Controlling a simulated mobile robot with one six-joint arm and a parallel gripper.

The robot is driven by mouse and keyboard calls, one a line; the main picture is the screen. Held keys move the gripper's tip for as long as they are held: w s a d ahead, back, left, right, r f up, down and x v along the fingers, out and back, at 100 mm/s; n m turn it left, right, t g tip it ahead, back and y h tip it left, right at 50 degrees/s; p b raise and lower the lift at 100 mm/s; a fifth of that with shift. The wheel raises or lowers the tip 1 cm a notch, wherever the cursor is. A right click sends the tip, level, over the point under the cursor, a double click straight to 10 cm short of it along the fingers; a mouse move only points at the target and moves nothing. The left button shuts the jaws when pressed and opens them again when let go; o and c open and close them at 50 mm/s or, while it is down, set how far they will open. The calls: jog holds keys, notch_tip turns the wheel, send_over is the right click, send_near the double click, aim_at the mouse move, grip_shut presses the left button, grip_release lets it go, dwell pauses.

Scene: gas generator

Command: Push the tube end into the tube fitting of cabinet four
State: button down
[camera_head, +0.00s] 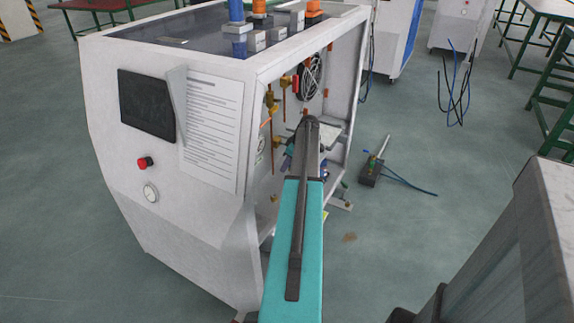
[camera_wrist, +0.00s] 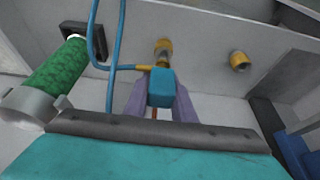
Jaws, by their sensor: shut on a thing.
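The cabinet (camera_head: 185,170), large and white with an open side, stands in the middle of the head view; I cannot read its number. My arm reaches into the open side, and the gripper is mostly hidden there. In the wrist view my gripper (camera_wrist: 160,105) has its purple-grey fingers closed on a blue block, which looks like the tube end (camera_wrist: 160,88). A brass fitting (camera_wrist: 163,49) on the grey panel is right behind the block; I cannot tell whether they touch. A blue tube (camera_wrist: 117,45) with a yellow-orange piece runs beside them.
A second brass fitting (camera_wrist: 239,61) sits to the right on the panel. A green cylinder (camera_wrist: 55,75) is close on the left. In the head view a fan (camera_head: 310,75) and brass parts are inside the cabinet. A small pump-like device (camera_head: 372,170) lies on the floor at right.

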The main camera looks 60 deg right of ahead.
jog(key=shift+f+b, duration=0.6)
jog(key=shift+f, duration=0.75)
dwell(0.4)
jog(key=c, duration=1.4)
grip_release()
jog(key=shift+r, duration=0.1)
jog(key=v, duration=1.3)
jog(key=shift+s+r, duration=0.2)
